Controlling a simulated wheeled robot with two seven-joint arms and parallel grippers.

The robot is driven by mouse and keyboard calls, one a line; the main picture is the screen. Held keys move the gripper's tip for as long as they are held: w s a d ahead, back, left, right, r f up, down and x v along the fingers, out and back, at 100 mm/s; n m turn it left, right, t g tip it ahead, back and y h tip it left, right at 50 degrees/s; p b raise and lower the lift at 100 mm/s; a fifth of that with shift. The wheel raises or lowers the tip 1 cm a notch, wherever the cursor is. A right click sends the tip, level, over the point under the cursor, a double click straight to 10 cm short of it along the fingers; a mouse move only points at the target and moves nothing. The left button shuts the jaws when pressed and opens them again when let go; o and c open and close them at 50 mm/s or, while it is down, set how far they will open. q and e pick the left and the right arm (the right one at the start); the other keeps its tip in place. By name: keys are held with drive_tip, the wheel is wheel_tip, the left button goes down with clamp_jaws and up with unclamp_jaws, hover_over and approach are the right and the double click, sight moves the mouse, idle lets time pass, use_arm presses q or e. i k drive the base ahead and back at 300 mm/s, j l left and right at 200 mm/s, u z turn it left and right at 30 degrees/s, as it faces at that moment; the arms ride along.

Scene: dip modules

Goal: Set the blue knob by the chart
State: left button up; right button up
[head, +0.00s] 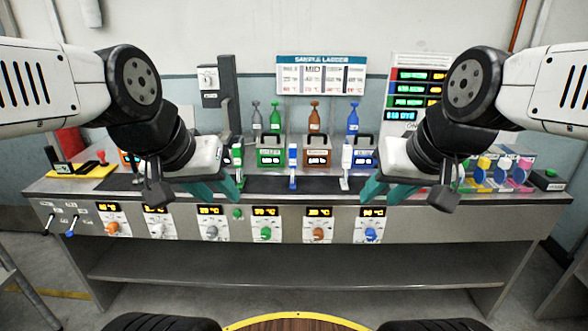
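The blue knob (371,235) is the rightmost of a row of knobs on the bench's front panel. A lit display (372,212) sits just above it, its digits too small to read surely. The chart, headed "SAMPLE LADDER" (321,75), hangs on the back wall with several columns. My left gripper (223,197) is at the bench's front edge, above the grey and green knobs, its teal fingers apart and empty. My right gripper (380,197) is just above the blue knob's panel, not touching the knob, its teal fingers apart and empty.
Other knobs include a green knob (265,233) and a brown knob (318,235). Dip stations with bottles, such as a blue bottle (352,119), stand on the bench (300,192). A board with coloured readouts (420,75) is at right. Space before the panel is clear.

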sight(370, 234)
drive_tip(key=j+z, duration=0.1)
drive_tip(key=j, duration=0.4)
drive_tip(key=k+j+z, duration=0.15)
drive_tip(key=j, duration=0.35)
drive_tip(key=j+z, duration=0.1)
drive_tip(key=j, duration=0.4)
drive_tip(key=k+j+z, duration=0.15)
drive_tip(key=j, duration=0.3)
drive_tip(key=k+j+z, duration=0.1)
drive_tip(key=j, duration=0.4)
drive_tip(key=k+j+z, duration=0.15)
drive_tip(key=j, duration=0.3)
drive_tip(key=k+j+z, duration=0.1)
drive_tip(key=j, duration=0.3)
drive_tip(key=k+j+z, duration=0.15)
drive_tip(key=k+j, duration=0.15)
drive_tip(key=j, duration=0.15)
drive_tip(key=k+j+z, duration=0.1)
drive_tip(key=z, duration=0.75)
drive_tip(key=i+u, duration=0.2)
drive_tip(key=i, duration=0.35)
drive_tip(key=i+l+u, duration=0.25)
drive_tip(key=i, duration=0.25)
drive_tip(key=i+l+u, duration=0.2)
drive_tip(key=i, duration=0.35)
drive_tip(key=i+l+u, duration=0.2)
drive_tip(key=i, duration=0.3)
